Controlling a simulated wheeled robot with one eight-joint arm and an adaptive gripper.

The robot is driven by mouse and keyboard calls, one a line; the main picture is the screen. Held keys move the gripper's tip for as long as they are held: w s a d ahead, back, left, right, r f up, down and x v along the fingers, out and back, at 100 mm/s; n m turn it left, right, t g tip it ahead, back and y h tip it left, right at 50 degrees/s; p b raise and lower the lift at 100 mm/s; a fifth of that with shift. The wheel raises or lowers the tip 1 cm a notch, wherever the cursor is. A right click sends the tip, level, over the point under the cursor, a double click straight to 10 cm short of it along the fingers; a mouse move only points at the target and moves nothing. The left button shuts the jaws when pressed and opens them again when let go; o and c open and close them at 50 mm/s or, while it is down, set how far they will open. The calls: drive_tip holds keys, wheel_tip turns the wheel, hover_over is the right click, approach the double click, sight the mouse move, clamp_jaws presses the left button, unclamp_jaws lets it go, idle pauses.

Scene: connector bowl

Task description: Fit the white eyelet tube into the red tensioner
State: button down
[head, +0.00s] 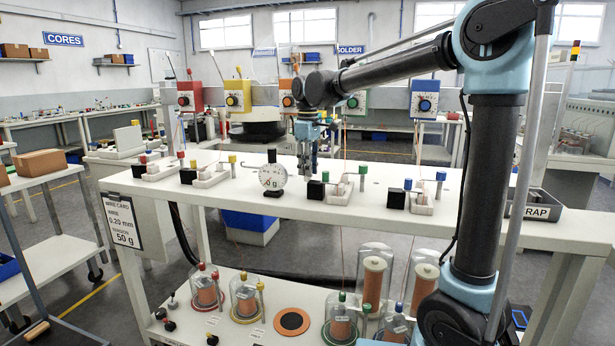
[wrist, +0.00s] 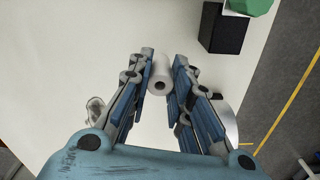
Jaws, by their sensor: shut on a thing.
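The white eyelet tube (wrist: 161,74) is a short white cylinder with a dark hole in its end, seen between my fingers in the wrist view. My gripper (wrist: 162,62) is shut on it, one finger pad on each side. In the head view my gripper (head: 307,172) points down over the white bench, behind the round dial gauge; the tube cannot be made out there. The red tensioner (head: 189,97) is mounted on the rail at the back left, well to the left of my gripper and apart from the tube.
Yellow (head: 237,96), orange (head: 288,98), green (head: 356,102) and blue (head: 425,104) tensioners share the rail. The dial gauge (head: 272,177) and a black block (head: 315,191) stand close to my gripper. Small white fixtures with coloured posts line the bench (head: 240,205).

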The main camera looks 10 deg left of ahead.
drive_tip(key=shift+f, duration=1.3)
drive_tip(key=c, duration=1.5)
unclamp_jaws()
drive_tip(key=shift+o, duration=0.2)
